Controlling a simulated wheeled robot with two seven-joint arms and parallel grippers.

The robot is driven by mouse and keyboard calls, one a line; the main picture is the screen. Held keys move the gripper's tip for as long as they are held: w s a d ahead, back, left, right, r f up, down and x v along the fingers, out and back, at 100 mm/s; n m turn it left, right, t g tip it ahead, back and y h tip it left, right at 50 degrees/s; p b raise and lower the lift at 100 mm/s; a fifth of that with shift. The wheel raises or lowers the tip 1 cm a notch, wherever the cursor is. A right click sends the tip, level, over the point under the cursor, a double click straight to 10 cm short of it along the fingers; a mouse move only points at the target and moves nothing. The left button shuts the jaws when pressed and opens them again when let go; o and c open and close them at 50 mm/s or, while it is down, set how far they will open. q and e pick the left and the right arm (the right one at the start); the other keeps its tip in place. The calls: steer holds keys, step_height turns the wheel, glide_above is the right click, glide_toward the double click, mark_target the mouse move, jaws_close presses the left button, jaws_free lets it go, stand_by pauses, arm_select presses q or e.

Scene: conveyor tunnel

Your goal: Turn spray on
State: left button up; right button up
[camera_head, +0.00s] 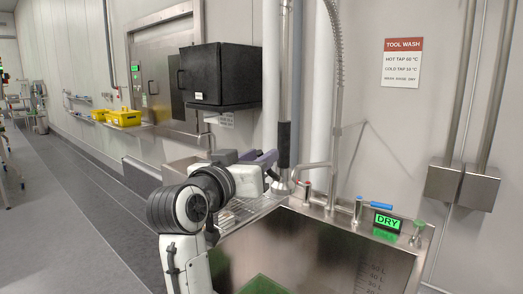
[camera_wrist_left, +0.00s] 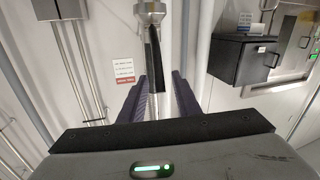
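The spray is a hanging metal wand with a black grip (camera_head: 284,145) and a flared metal head below it, above the sink's left back edge. I cannot tell whether a finger touches the wand. A display (camera_head: 387,221) on the sink reads DRY in green. My right gripper is out of view.
The steel sink (camera_head: 340,240) has a red-topped tap (camera_head: 306,188), a blue-levered tap (camera_head: 378,205) and a green knob (camera_head: 418,227). A green item (camera_head: 262,285) lies in the basin. A black box (camera_head: 220,76) is on the wall at left.

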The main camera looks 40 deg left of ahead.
arm_select(q)
steer(key=shift+w+a, duration=0.15)
steer(key=shift+w, duration=0.4)
jaws_close()
